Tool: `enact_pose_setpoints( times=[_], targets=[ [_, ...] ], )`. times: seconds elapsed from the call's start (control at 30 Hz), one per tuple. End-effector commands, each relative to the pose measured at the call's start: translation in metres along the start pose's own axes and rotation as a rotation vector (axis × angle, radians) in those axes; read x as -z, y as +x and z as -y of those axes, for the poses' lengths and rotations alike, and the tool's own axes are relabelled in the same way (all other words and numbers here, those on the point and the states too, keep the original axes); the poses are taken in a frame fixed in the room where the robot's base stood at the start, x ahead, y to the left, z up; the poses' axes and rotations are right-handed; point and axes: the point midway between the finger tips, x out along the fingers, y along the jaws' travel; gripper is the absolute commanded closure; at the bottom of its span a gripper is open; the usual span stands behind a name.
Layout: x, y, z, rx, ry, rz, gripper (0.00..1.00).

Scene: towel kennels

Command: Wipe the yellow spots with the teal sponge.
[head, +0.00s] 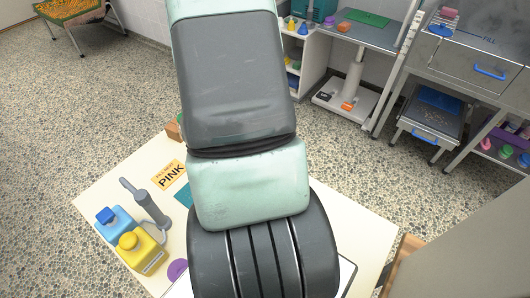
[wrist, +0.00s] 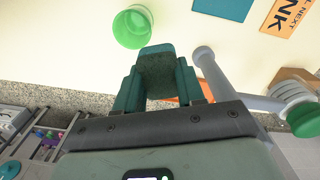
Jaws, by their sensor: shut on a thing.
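My gripper (wrist: 157,72) is shut on a dark teal block, the teal sponge (wrist: 157,50), in the wrist view. The sponge sticks out past the two teal fingers. In the wrist view it appears over the cream table top (wrist: 80,50); I cannot tell whether it touches it. My arm covers the middle of the table in the head view, so the gripper and sponge are hidden there. No yellow spots show in either view.
A green cup (wrist: 133,27) is beyond the sponge. A teal flat piece (wrist: 225,8) and an orange sign (wrist: 290,15) lie farther off.

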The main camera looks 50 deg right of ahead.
Motion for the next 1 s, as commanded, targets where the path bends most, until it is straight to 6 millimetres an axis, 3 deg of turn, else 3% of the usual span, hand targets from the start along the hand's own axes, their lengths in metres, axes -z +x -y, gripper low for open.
enact_pose_setpoints(
  times=[0.1,0.33,0.67,1.0],
  targets=[
    [-0.026,0.003,0.036,0.000,-0.169,0.000,0.86],
    [-0.065,0.006,0.073,0.000,-0.381,-0.001,0.86],
    [-0.075,0.015,0.081,-0.001,-0.433,0.001,0.86],
    [-0.075,0.045,0.081,-0.001,-0.432,0.001,0.86]
  ],
)
